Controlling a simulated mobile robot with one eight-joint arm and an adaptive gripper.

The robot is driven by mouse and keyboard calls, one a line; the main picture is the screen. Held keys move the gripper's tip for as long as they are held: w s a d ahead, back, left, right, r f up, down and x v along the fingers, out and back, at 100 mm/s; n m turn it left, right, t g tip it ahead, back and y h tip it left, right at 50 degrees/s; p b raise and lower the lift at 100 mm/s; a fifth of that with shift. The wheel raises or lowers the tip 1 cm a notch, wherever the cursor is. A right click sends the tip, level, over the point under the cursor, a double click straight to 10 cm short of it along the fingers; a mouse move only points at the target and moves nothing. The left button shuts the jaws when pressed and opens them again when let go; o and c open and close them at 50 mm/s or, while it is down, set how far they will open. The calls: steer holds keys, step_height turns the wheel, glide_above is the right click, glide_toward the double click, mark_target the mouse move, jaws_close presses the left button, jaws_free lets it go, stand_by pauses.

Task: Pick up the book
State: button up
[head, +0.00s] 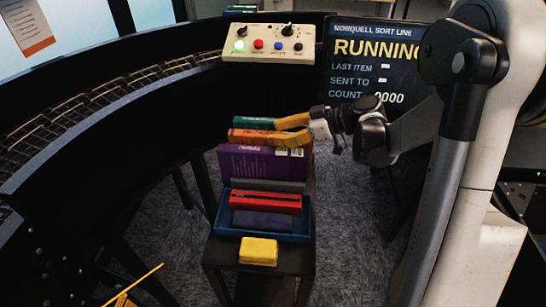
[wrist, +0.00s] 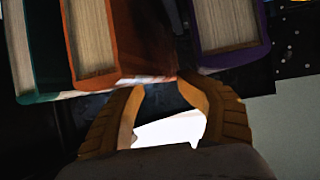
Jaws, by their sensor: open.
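Three books stand side by side at the far end of a narrow dark stand: a teal book (head: 250,122), an orange book (head: 246,136) and a purple book (head: 256,163). In the wrist view the teal book (wrist: 36,45), orange book (wrist: 92,35) and purple book (wrist: 226,22) show their page edges, with a gap between orange and purple. My gripper (head: 274,132) is open, its yellow fingers at the right end of the orange book. In the wrist view the fingertips (wrist: 164,88) are by the orange book's lower right edge. I cannot tell whether they touch it.
A blue tray (head: 222,212) holds a red item (head: 266,202) and a dark blue item (head: 263,221). A yellow item (head: 258,251) lies at the stand's near end. A control box (head: 268,44) and a screen reading RUNNING (head: 375,62) are behind. A curved roller conveyor (head: 95,97) runs left.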

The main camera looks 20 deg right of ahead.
steer(key=shift+w+a+f, duration=0.2)
steer(key=shift+a+f, duration=0.1)
steer(key=shift+f, duration=0.2)
jaws_close()
steer(key=shift+r, duration=0.2)
step_height(320, 180, up, 10)
steer(key=p, duration=0.4)
steer(key=shift+w, duration=0.1)
